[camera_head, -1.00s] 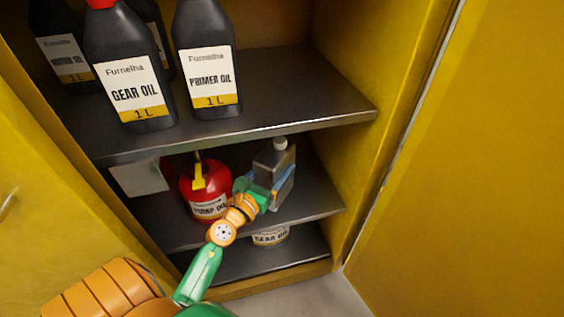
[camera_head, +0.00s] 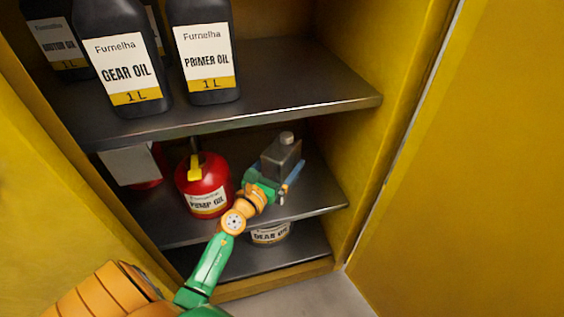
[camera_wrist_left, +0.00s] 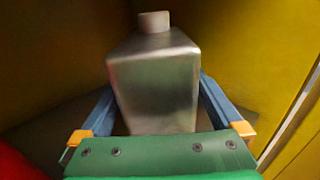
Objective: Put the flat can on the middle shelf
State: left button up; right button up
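The flat can (camera_head: 281,160) is a grey metal block-shaped can with a small round cap. It stands upright, or nearly so, over the right part of the middle shelf (camera_head: 321,194). My left gripper (camera_head: 277,182) reaches in from the front with one blue finger on each side of the can. In the left wrist view, the can (camera_wrist_left: 155,85) fills the space between the widely spread fingers (camera_wrist_left: 156,100). Narrow gaps show beside its lower part, so the fingers look open around it. Its base is partly hidden by the gripper. My right gripper is not in view.
A red pump oil can (camera_head: 205,185) stands left of my gripper on the middle shelf. The upper shelf (camera_head: 318,95) with black oil bottles (camera_head: 207,50) lies above. A gear oil tin (camera_head: 271,235) is on the bottom shelf. The yellow cabinet wall (camera_head: 361,165) bounds the right.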

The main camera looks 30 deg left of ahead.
aim_at(271, 177)
pick_arm(q)
jog(key=shift+s, duration=0.1)
jog(key=s, duration=0.7)
jog(key=shift+d+f+b, duration=0.2)
jog(key=shift+d+b, duration=0.1)
jog(key=shift+b, duration=0.1)
jog(key=s+b, duration=0.1)
jog(key=s, duration=0.3)
jog(key=shift+d+b, duration=0.1)
jog(key=shift+b, duration=0.2)
jog(key=shift+s+d+r, duration=0.1)
jog(key=shift+s+r, duration=0.15)
jog(key=shift+s, duration=0.1)
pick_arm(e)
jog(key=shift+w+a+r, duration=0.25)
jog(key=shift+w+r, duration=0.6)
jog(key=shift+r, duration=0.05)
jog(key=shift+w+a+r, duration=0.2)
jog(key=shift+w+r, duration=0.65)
